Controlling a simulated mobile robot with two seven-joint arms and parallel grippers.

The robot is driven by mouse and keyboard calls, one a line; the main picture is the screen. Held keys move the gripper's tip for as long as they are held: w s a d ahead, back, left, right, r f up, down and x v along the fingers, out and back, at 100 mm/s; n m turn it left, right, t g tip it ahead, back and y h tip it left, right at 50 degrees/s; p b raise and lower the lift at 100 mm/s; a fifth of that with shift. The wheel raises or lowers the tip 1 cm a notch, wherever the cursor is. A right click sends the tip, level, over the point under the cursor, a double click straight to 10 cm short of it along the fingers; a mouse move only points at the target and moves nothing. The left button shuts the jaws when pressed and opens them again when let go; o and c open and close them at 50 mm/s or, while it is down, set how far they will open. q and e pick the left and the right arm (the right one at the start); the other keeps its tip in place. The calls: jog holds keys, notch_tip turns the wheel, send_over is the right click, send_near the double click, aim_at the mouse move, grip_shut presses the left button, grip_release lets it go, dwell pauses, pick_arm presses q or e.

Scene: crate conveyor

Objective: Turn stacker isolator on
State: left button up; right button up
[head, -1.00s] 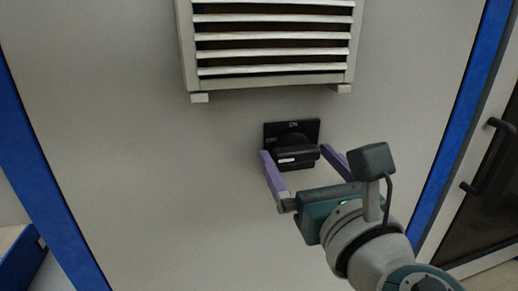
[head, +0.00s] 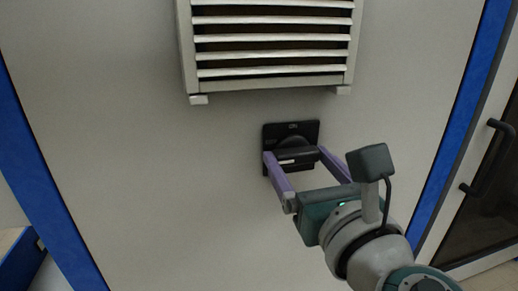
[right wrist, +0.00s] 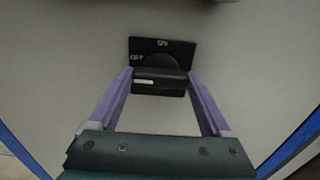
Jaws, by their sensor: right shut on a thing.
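The stacker isolator is a black rotary switch with a square plate (head: 308,129) on the pale panel, below the louvred vent. Its black handle (head: 298,155) lies roughly horizontal, with a small white mark at its left end. In the right wrist view, the plate (right wrist: 185,48) reads "ON" at the top and what looks like "OFF" at the left. The white mark on the handle (right wrist: 170,78) is at the left, on the OFF side. My right gripper (head: 293,156) has its purple fingers on the two ends of the handle, shut on it. My left gripper is not in view.
A louvred vent (head: 272,42) juts out from the panel above the switch. Blue frame edges (head: 40,170) border the panel on both sides. A door with a dark handle (head: 484,158) is at the far right. The panel around the switch is bare.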

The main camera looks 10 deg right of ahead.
jog(key=m+b, duration=0.2)
jog(key=m, duration=0.2)
jog(key=shift+f+m, duration=0.1)
jog(key=shift+m, duration=0.3)
jog(key=m+b, duration=0.1)
jog(key=m, duration=0.3)
jog(key=shift+m, duration=0.3)
jog(key=m+b, duration=0.1)
jog(key=m, duration=0.3)
jog(key=m+b, duration=0.1)
jog(key=m, duration=0.2)
jog(key=shift+m, duration=0.6)
jog(key=o, duration=1.2)
jog(key=shift+c, duration=0.2)
